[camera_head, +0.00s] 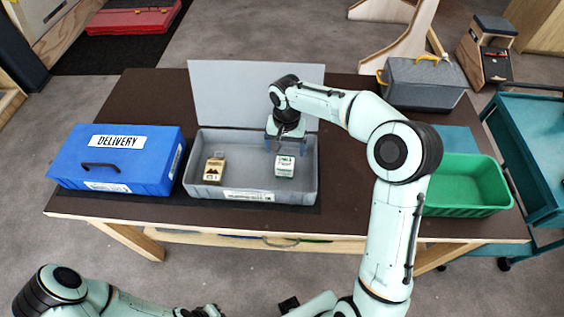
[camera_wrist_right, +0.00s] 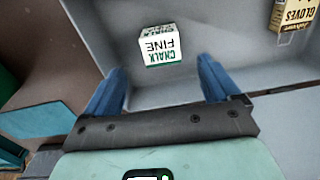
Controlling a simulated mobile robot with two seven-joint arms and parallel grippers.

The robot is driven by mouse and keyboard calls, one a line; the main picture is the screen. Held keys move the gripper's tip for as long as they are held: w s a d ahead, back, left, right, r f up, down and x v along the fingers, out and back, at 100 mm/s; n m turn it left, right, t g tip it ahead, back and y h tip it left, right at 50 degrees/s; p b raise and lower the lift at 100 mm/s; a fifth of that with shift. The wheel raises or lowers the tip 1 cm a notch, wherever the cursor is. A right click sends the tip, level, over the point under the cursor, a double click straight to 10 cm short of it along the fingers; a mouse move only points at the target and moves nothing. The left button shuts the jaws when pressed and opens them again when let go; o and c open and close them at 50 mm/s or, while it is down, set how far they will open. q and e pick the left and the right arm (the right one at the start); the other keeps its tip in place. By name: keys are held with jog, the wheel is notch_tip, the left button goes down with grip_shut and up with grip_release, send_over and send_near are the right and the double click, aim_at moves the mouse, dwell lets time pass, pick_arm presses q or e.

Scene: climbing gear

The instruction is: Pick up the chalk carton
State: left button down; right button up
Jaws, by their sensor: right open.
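The chalk carton (camera_head: 284,166) is a small white box with green edging. It sits in the right half of the open grey box (camera_head: 312,183). In the right wrist view its label reads CHALK FINE (camera_wrist_right: 160,46). My right gripper (camera_head: 286,148) is over the grey box, just behind the carton in the head view. In the right wrist view its blue fingers (camera_wrist_right: 159,72) are spread wide and empty, with the carton beyond their tips, roughly centred between them. My left arm shows at the bottom left of the head view, but its gripper is not visible.
A brown gloves carton (camera_head: 214,168) lies in the box's left half; the box's lid (camera_head: 235,90) stands raised behind. A closed blue DELIVERY case (camera_head: 120,160) is left, an empty green bin (camera_head: 465,187) right, and a lidded grey bin (camera_head: 425,85) back right.

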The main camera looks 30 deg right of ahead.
aim_at(285, 161)
notch_tip(285, 161, down, 10)
jog(key=shift+w+f, duration=0.1)
jog(key=shift+f, duration=0.05)
jog(key=shift+a, duration=0.1)
jog(key=c, duration=1.1)
